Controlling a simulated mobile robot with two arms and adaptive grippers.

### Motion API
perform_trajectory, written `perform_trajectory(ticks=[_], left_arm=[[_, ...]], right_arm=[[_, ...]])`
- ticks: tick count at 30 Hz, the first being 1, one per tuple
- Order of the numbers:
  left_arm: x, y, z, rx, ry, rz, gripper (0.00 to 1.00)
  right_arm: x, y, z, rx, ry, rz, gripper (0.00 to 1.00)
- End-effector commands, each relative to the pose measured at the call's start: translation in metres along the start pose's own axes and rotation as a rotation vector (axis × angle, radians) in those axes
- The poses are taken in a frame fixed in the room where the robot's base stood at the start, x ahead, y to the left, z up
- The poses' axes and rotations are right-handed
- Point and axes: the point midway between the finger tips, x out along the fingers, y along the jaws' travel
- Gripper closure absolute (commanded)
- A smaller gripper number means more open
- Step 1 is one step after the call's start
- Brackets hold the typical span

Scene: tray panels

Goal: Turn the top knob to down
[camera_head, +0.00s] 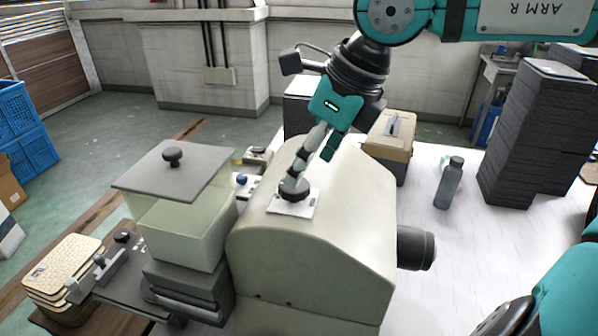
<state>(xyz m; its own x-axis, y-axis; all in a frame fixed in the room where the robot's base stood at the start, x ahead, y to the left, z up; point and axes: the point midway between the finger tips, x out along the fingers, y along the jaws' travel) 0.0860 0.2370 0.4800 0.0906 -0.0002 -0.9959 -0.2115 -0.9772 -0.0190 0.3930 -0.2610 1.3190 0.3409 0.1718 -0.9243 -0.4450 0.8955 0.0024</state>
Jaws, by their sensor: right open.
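The top knob (294,191) is dark and round and sits on a white square plate (279,207) on the curved top of a beige machine (330,240). Its pointing direction cannot be read, as my fingers partly cover it. My right gripper (298,176) comes down from the upper right, tilted, with its fingertips right at the knob. It is open; I cannot tell whether the fingers touch the knob. My left gripper is not in view.
Left of the machine stands a pale box with a grey knobbed lid (175,172). Behind are small switch panels (243,182) and a tan-topped box (390,135). A grey bottle (449,183) and stacked black trays (525,130) stand right. The white table between is clear.

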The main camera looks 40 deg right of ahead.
Motion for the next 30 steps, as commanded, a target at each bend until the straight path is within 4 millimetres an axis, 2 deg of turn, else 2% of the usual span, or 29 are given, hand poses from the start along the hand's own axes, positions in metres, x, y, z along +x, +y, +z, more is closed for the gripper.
perform_trajectory(ticks=[3, 9, 20, 30], left_arm=[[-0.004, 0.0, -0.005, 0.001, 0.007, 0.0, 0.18], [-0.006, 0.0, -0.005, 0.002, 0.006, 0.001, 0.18], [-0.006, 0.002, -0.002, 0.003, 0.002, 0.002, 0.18], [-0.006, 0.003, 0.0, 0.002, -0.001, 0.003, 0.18]], right_arm=[[0.021, 0.001, -0.001, -0.001, 0.006, 0.002, 0.32], [0.042, 0.0, 0.0, 0.0, 0.002, 0.0, 0.32], [0.047, 0.0, 0.0, 0.0, 0.0, 0.0, 0.32], [0.047, 0.0, 0.0, 0.0, -0.001, 0.0, 0.76]])
